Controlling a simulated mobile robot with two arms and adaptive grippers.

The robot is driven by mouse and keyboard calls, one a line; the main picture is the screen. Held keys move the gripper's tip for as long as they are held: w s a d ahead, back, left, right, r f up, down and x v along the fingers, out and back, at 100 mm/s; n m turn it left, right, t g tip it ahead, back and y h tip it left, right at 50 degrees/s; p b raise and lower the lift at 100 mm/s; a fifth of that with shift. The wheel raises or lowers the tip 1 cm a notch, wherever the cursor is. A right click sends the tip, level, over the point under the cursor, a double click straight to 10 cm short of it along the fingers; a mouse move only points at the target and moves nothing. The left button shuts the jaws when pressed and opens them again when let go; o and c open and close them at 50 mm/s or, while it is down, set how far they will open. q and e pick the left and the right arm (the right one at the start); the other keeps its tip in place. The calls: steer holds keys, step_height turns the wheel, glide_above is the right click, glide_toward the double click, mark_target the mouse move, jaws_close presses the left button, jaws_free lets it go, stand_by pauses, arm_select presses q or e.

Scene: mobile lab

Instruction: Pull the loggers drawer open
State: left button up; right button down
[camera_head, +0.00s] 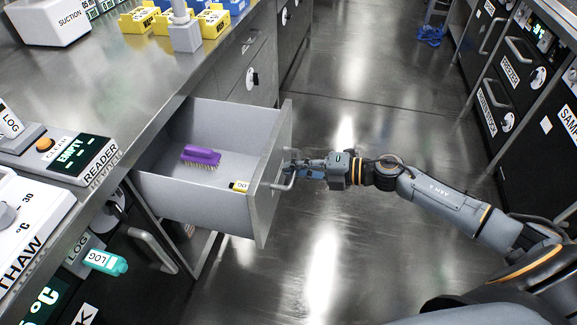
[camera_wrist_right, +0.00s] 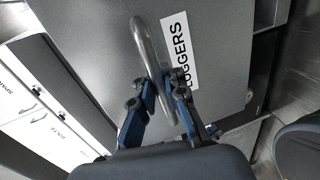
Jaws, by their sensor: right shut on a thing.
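The loggers drawer (camera_head: 205,205) stands pulled out from under the steel counter in the head view. Its front panel faces right, and the inside is in sight. The right wrist view shows the grey drawer front (camera_wrist_right: 100,30) with a white LOGGERS label (camera_wrist_right: 180,45) beside a curved metal handle (camera_wrist_right: 148,45). My right gripper (camera_head: 290,170) is at the handle, and in the right wrist view its blue fingers (camera_wrist_right: 165,88) are shut on the handle, one on each side. My left gripper is not in view.
A purple brush (camera_head: 201,155) and a small yellow-and-black item (camera_head: 239,186) lie in the drawer. The counter (camera_head: 150,70) holds a reader (camera_head: 75,158) and yellow bins (camera_head: 140,20). A teal LOG item (camera_head: 105,262) sticks out below it. Open floor (camera_head: 325,230) lies right of the drawer.

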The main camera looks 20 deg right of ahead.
steer(key=shift+r, duration=0.15)
steer(key=c, duration=1.4)
jaws_free()
steer(key=shift+d, duration=0.1)
steer(key=v, duration=1.2)
